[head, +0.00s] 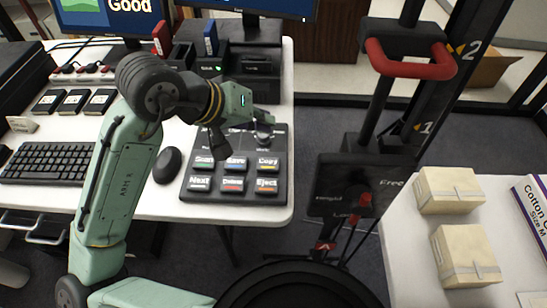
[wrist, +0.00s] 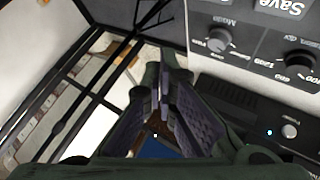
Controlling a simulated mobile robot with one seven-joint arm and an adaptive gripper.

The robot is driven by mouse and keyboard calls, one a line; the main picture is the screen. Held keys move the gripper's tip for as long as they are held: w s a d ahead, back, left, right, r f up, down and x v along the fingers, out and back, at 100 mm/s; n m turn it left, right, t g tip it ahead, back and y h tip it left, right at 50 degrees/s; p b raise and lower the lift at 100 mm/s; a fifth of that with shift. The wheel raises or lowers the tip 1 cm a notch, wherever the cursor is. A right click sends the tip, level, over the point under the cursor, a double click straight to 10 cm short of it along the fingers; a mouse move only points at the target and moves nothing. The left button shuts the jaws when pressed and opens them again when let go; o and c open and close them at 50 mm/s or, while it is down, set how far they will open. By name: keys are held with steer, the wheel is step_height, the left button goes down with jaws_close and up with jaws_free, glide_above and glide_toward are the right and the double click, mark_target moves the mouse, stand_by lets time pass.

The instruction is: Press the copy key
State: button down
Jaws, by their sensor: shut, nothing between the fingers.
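The copy key (head: 267,164), a dark key with a yellow strip and the label "Copy", is in the upper row of the black key panel (head: 284,183), at its right end. The panel lies flat on the white desk. My gripper (head: 268,117) is shut and empty, above the far part of the panel and beyond the copy key, not touching it. In the wrist view my gripper (wrist: 165,75) has its fingers together, pointing past the panel's edge. The panel (wrist: 235,20) shows there upside down with its knobs and "Save" label; the copy key is out of that view.
Next to the copy key are the Save key (head: 235,163) and the Eject key (head: 267,184). A knob (head: 263,132) stands just behind it. A keyboard (head: 48,163) and mouse (head: 167,165) lie to the left. A black stand with a red handle (head: 412,62) stands right of the desk.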

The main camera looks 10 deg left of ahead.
mark_target(265, 161)
step_height(265, 161, down, 9)
steer(key=b, duration=0.7)
steer(key=shift+r+b, duration=0.1)
steer(key=shift+b, duration=0.2)
stand_by(1.2)
steer(key=shift+f+b, duration=0.3)
steer(key=shift+f, duration=0.1)
steer(key=shift+f+b, duration=0.45)
steer(key=shift+f, duration=0.05)
stand_by(0.5)
steer(key=shift+r, duration=0.1)
steer(key=shift+r+p, duration=0.85)
steer(key=shift+r, duration=0.1)
